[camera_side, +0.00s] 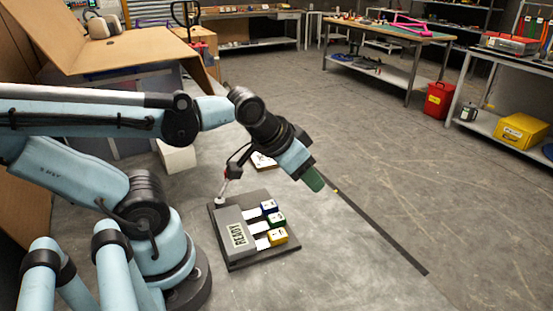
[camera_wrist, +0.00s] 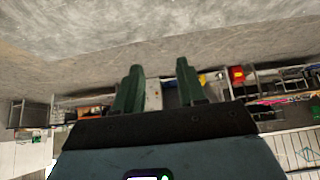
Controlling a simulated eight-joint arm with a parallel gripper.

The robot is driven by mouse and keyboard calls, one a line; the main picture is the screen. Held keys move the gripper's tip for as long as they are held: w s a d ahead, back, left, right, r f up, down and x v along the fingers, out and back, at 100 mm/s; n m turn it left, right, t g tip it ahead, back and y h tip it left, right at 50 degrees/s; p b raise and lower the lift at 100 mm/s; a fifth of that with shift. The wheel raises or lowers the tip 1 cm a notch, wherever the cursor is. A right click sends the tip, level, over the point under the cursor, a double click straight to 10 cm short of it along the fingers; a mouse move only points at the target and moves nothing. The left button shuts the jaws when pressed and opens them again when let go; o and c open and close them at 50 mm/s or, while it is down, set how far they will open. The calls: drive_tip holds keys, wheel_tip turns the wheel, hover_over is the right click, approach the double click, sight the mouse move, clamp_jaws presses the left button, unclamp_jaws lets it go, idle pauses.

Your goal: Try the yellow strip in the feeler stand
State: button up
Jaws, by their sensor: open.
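The feeler stand (camera_side: 236,236) is a grey block with a READY label on a dark base, below centre in the side view. Three pale strips stick out of its right side, with a blue tab (camera_side: 269,206), a green tab (camera_side: 277,219) and a yellow tab (camera_side: 278,237). The yellow strip is the one nearest the camera. My gripper (camera_side: 314,182) is up and to the right of the tabs, apart from them. In the wrist view my gripper (camera_wrist: 158,84) shows two green fingers apart, with nothing held between them. The stand is not in the wrist view.
A long dark bar (camera_side: 385,232) runs diagonally to the lower right of my gripper. A small pale box (camera_side: 176,157) sits behind the stand. Workbenches (camera_side: 392,35), a red bin (camera_side: 438,101) and a yellow case (camera_side: 522,130) are farther off. The grey surface near the stand's front is clear.

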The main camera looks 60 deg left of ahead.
idle(0.4)
drive_tip(key=c, duration=0.3)
drive_tip(key=shift+w+d+r+g, duration=0.1)
drive_tip(key=shift+w+r+g, duration=0.15)
drive_tip(key=shift+g, duration=0.45)
clamp_jaws()
drive_tip(key=g, duration=1)
approach(289, 241)
drive_tip(key=shift+m, duration=0.4)
drive_tip(key=f, duration=0.1)
drive_tip(key=w+f, duration=0.1)
drive_tip(key=f, duration=0.1)
drive_tip(key=w+f, duration=0.1)
drive_tip(key=shift+w+d+f, duration=0.15)
drive_tip(key=shift+w+d, duration=0.05)
drive_tip(key=s, duration=0.3)
drive_tip(key=shift+a, duration=0.1)
drive_tip(key=shift+s, duration=0.5)
